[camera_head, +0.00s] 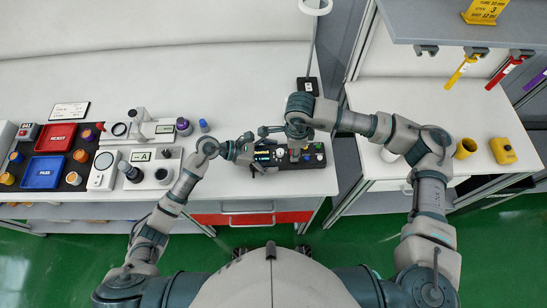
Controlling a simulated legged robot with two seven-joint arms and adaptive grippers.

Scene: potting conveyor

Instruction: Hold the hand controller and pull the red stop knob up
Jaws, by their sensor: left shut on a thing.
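The hand controller (313,160) is a dark, long box with a small lit display, a white dial and several buttons, lying at the front edge of the white bench. My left gripper (248,156) comes in from the left and is shut on the controller's left end. My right gripper (295,147) points down over the controller's middle, right of the display. The red stop knob cannot be made out clearly; the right gripper covers that part. Whether the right fingers are open or shut is too small to tell.
A red tray (55,137) and a blue tray (44,171) stand at the left among jars. A lamp base (307,86) stands behind my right gripper. Red-fronted drawers (233,219) are below the bench. A yellow cup (465,148) stands on the right table.

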